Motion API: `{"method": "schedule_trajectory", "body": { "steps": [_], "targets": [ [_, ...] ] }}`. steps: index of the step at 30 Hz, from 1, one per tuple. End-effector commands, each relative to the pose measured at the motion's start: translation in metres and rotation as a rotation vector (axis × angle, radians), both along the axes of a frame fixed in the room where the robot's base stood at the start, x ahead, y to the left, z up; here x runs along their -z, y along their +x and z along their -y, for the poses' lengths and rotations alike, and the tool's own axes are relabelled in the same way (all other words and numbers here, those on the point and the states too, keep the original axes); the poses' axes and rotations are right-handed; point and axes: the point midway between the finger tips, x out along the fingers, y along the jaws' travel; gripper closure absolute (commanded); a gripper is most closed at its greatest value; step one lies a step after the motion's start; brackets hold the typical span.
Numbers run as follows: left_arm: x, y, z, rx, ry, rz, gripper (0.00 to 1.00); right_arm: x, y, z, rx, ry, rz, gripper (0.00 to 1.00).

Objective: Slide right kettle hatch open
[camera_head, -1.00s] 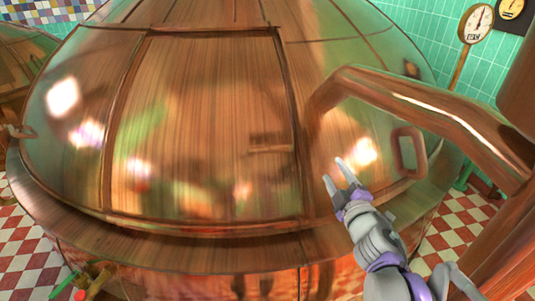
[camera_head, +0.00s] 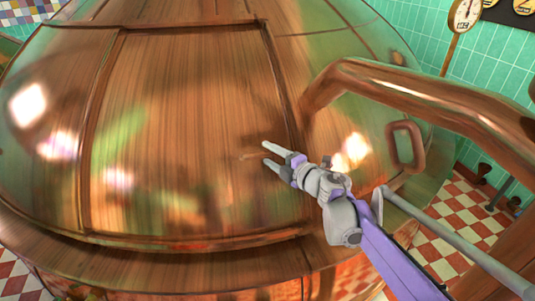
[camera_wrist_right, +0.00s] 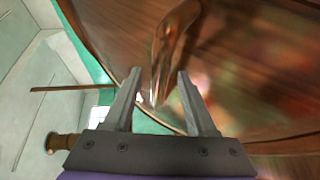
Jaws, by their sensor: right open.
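The large copper kettle (camera_head: 50,200) fills the head view. Its hatch (camera_head: 190,90) is a broad framed copper panel on the front of the dome, and it lies flush in its frame. My right gripper (camera_head: 268,153) is open at the hatch's right side and covers most of the small hatch handle (camera_head: 248,157). In the right wrist view the open fingers (camera_wrist_right: 159,75) point at a shiny copper bar (camera_wrist_right: 175,45), which looks like the handle. Its lower end shows in the gap between the fingers; I cannot tell whether they touch it. My left gripper is not in view.
A thick copper pipe (camera_head: 400,85) bends over the kettle's right side, above my right arm. A small copper frame (camera_head: 404,147) stands beside it. Gauges (camera_head: 467,14) hang at the top right. Red and white floor tiles (camera_head: 450,225) show at the right.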

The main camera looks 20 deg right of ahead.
Motion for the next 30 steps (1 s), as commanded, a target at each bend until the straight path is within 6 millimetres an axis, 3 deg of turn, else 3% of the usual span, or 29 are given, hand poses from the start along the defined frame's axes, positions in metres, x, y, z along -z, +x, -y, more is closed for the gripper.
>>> {"method": "schedule_trajectory", "body": {
  "steps": [5, 13, 23, 30],
  "targets": [
    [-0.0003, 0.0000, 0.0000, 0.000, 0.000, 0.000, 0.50, 0.0015, 0.0113, -0.0059, -0.001, 0.000, 0.000, 0.43],
    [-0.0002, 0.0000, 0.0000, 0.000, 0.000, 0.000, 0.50, 0.0018, 0.0124, -0.0060, 0.000, 0.000, 0.000, 0.43],
    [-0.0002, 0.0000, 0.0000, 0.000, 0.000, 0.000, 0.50, 0.0017, 0.0121, -0.0059, 0.000, 0.000, 0.001, 1.00],
    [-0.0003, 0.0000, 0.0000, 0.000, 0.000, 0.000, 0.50, 0.0017, 0.0121, -0.0059, 0.000, 0.001, 0.000, 1.00]
  ]
}}
